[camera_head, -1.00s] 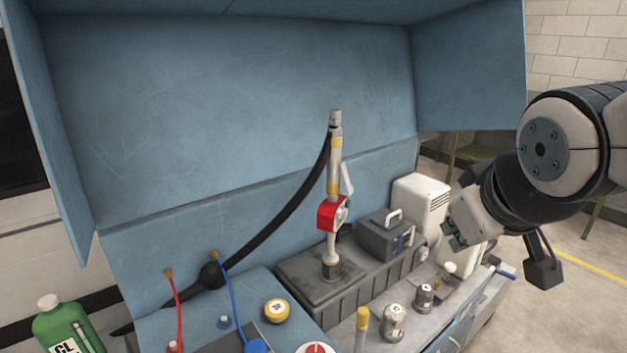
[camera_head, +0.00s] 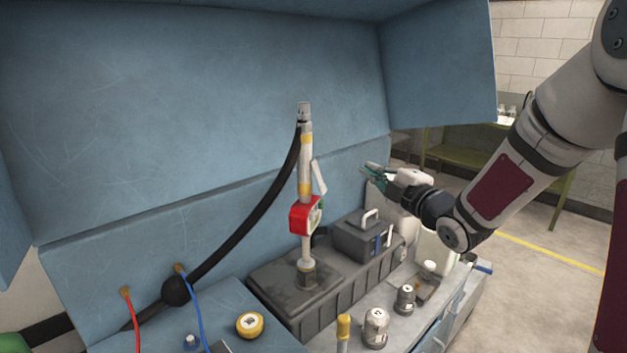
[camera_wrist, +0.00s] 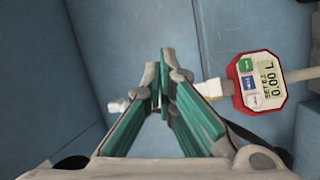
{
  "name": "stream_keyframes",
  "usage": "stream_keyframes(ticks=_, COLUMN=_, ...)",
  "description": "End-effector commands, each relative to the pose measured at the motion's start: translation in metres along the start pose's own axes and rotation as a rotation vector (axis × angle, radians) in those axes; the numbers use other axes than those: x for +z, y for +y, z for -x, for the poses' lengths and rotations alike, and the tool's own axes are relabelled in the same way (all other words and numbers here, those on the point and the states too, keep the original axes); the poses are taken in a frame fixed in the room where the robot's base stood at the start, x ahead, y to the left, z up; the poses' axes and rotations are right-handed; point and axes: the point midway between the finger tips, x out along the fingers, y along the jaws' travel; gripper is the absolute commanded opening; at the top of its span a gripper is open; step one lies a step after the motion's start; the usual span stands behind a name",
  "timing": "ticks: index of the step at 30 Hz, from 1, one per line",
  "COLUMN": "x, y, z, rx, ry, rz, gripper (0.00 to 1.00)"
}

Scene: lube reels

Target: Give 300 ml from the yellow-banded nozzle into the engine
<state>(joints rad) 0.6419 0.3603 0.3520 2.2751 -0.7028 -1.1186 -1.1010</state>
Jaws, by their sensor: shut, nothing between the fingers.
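The yellow-banded nozzle (camera_head: 306,150) stands upright in the head view, its lower end at a collar on top of a dark grey ribbed block (camera_head: 270,287), which seems to be the engine. Its red meter (camera_head: 298,215) sits low on the shaft, with a pale lever (camera_head: 319,177) at the right side. In the wrist view the red meter (camera_wrist: 243,98) shows 0.00 L, with a small SET line that looks like 0.3. My gripper (camera_head: 366,169) is shut and empty, right of the nozzle and apart from it. In the wrist view its fingertips (camera_wrist: 160,62) hide part of the nozzle.
A black hose (camera_head: 245,235) with a ball runs from the nozzle's top down left. A grey case (camera_head: 362,238) and white containers stand right of the nozzle. Capped bottles (camera_head: 376,328) and a yellow-capped item (camera_head: 343,328) stand in front. Blue panels rise behind.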

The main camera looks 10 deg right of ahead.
Motion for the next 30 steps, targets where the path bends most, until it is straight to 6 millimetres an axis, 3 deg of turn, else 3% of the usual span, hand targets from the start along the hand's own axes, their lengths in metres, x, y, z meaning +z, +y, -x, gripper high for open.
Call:
stream_keyframes(ticks=17, x=-0.001, y=-0.001, z=-0.003, rx=0.039, ry=0.031, rz=0.017, gripper=0.00)
stream_keyframes(ticks=30, x=-0.026, y=-0.028, z=-0.040, rx=0.038, ry=0.032, rz=0.015, gripper=0.00)
